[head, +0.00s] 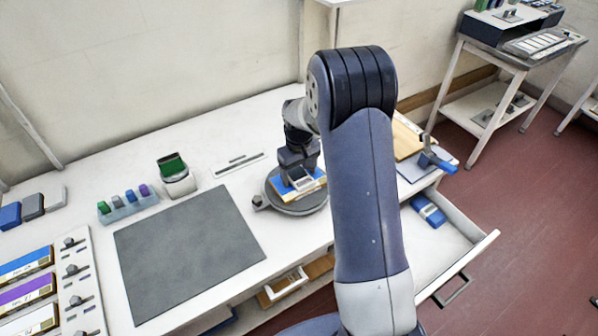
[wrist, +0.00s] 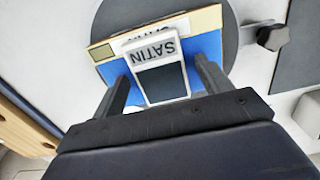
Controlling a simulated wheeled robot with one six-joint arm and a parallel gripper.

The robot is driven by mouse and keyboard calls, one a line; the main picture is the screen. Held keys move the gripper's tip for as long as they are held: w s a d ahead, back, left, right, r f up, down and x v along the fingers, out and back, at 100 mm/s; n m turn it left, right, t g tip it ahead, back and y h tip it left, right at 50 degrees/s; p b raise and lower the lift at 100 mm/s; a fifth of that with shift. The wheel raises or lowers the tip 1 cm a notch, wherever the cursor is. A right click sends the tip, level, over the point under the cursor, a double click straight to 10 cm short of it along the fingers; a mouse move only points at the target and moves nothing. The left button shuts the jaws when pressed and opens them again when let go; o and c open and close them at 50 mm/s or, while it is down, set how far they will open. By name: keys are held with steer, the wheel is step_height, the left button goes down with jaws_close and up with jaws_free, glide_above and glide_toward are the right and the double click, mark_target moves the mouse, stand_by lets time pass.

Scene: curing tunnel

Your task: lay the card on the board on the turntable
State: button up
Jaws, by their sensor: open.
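The card, white with a dark grey panel and the word SATIN, lies on the blue board (wrist: 206,47) in the wrist view (wrist: 160,82). The board has a pale wooden strip with a partly covered label and rests on the round dark turntable (wrist: 128,14). In the head view, the turntable (head: 302,208) stands on the white bench, with the board (head: 318,184) and card (head: 301,183) partly hidden by my gripper (head: 298,170). My gripper (wrist: 164,78) is open, with one finger on each side of the card.
A dark knob (head: 258,201) juts from the turntable's left side. A grey mat (head: 185,250) lies to the left, with a rack of small coloured pieces (head: 128,203) behind it. An open drawer (head: 440,245) holds a blue item. A blue-handled tool (head: 440,160) stands right.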

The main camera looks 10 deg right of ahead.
mark_target(300, 177)
step_height(300, 177, up, 12)
steer(key=b, duration=0.1)
steer(key=shift+r, duration=0.15)
steer(key=shift+o, duration=0.3)
steer(key=o, duration=0.5)
steer(key=shift+c, duration=0.2)
steer(key=shift+o, duration=0.3)
steer(key=shift+s, duration=0.1)
